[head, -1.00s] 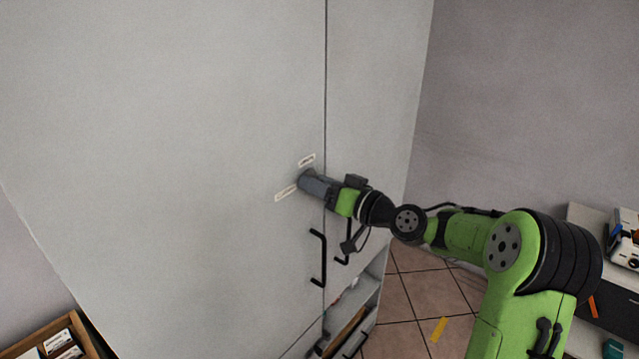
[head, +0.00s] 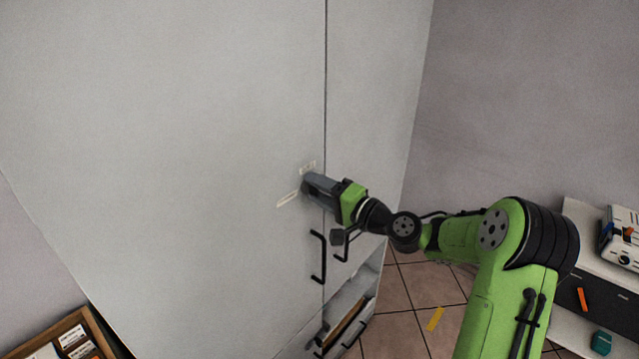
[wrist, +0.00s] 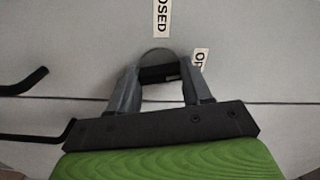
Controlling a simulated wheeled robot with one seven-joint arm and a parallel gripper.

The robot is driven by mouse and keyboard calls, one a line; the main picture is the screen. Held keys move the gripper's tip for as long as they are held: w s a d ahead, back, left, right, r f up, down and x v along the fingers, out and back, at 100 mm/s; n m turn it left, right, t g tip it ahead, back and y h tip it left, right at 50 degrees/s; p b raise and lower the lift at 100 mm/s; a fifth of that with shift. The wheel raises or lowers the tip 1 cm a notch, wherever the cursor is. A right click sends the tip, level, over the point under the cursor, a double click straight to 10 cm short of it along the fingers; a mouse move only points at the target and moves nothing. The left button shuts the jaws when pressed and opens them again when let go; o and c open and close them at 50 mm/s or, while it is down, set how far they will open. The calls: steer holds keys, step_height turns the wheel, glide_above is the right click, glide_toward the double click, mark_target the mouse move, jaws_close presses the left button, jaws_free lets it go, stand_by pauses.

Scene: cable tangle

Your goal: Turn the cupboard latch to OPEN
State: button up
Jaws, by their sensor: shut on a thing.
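The cupboard latch shows in the wrist view as a dark bar (wrist: 158,73) on a round grey base, between my fingers. My gripper (wrist: 160,85) is shut on this bar, close to the door face. In the head view my gripper (head: 308,184) reaches the cupboard door (head: 180,130) just left of the door seam and hides the latch. The CLOSED label (wrist: 161,17) sits above the latch in the wrist view. The OPEN label (wrist: 199,60) is at its upper right, partly hidden by a finger. Where the latch points is hard to tell.
Two black door handles hang below my gripper, the left one (head: 318,257) nearest. A wooden tray (head: 75,335) with boxes is at lower left. A side table (head: 590,250) with a white device stands at right. Tiled floor (head: 400,300) lies between.

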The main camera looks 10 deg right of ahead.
steer(key=shift+m+p, duration=0.75)
steer(key=shift+m, duration=0.45)
steer(key=o, duration=1.1)
steer(key=shift+c, duration=0.2)
steer(key=b+v, duration=0.2)
steer(key=v, duration=1.3)
steer(key=shift+s+d+b, duration=0.25)
steer(key=shift+s+b, duration=0.05)
steer(key=shift+b, duration=0.05)
